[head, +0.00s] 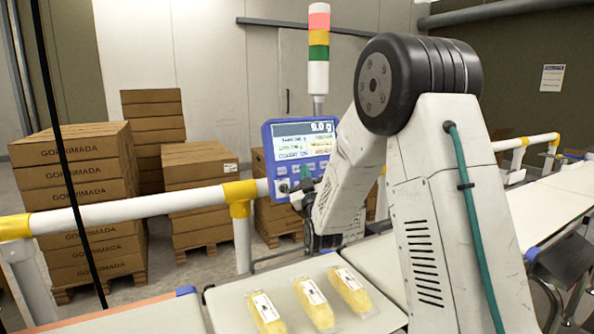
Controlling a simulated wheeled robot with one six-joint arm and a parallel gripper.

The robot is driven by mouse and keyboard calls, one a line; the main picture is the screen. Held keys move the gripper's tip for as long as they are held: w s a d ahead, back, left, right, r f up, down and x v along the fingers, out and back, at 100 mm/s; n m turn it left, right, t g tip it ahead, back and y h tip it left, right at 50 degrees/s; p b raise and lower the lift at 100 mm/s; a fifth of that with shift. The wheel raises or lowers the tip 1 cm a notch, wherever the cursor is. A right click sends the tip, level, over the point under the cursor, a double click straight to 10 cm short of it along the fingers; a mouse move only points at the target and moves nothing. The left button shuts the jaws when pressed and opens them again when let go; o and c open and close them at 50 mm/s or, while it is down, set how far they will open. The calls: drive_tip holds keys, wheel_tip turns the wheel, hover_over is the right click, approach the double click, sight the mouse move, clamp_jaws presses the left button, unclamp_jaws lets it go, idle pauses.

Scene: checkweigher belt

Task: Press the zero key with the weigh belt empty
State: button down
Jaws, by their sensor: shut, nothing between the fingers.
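The blue weigher panel (267,140) stands on the rail side of the line. Its screen shows a large reading that looks like 0.0 g, with smaller lines below. A row of keys (283,171) runs under the screen. The key labels are too small to read, and my arm hides the right end. My gripper (300,187) is shut and empty at the panel's lower edge, partly hidden by my arm. I cannot tell whether it touches a key. Three yellow packs (317,304) with white labels lie on a pale belt section (222,307) in front of the panel.
A white and yellow guard rail (150,207) runs behind the line. Stacked cartons (80,170) on pallets stand beyond it. A light tower (318,50) rises above the panel. More pale belt (550,205) continues at right. My arm covers the middle.

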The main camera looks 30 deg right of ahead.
drive_tip(key=shift+w+f, duration=0.2)
drive_tip(key=shift+w, duration=0.45)
drive_tip(key=shift+w, duration=0.15)
idle(1.5)
drive_tip(key=shift+w+f, duration=0.1)
drive_tip(key=shift+w, duration=0.15)
drive_tip(key=shift+w+f, duration=0.1)
drive_tip(key=shift+w, duration=0.3)
idle(0.6)
drive_tip(key=shift+s, duration=0.1)
drive_tip(key=shift+s+r, duration=0.25)
drive_tip(key=shift+s, duration=0.45)
drive_tip(key=shift+s, duration=0.1)
drive_tip(key=s, duration=0.2)
drive_tip(key=s+r, duration=0.1)
drive_tip(key=s, duration=0.1)
drive_tip(key=shift+s+r, duration=0.15)
drive_tip(key=shift+s, duration=0.15)
